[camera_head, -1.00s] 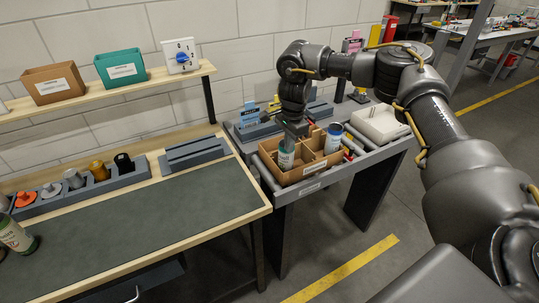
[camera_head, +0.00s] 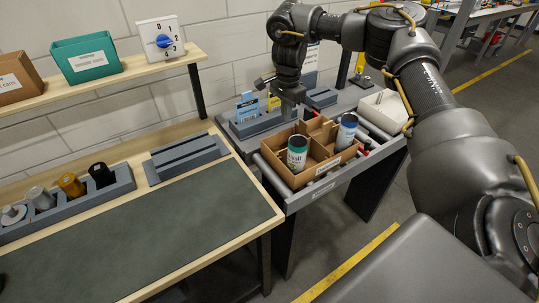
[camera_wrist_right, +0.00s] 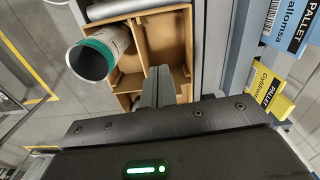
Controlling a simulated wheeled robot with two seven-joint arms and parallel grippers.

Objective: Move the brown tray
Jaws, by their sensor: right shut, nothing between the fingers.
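The brown tray (camera_head: 272,165) is an open, divided box on the grey side table. It also shows in the wrist view (camera_wrist_right: 161,46). A can with a dark green rim (camera_head: 297,153) stands in its front left part and shows large in the wrist view (camera_wrist_right: 101,52). A can with a blue rim (camera_head: 346,132) stands at its right side. My right gripper (camera_head: 307,110) is above the back part of the tray, its fingers (camera_wrist_right: 158,84) together and empty, apart from the green-rimmed can. Whether the fingertips touch a divider cannot be told. My left gripper is not in view.
Blue and yellow pallet labels (camera_head: 247,106) stand in a grey holder behind the tray. A pale box (camera_head: 385,110) is at the tray's right. The workbench with a green mat (camera_head: 190,215) is largely clear, with a holder of several stoppers (camera_head: 70,198) at left.

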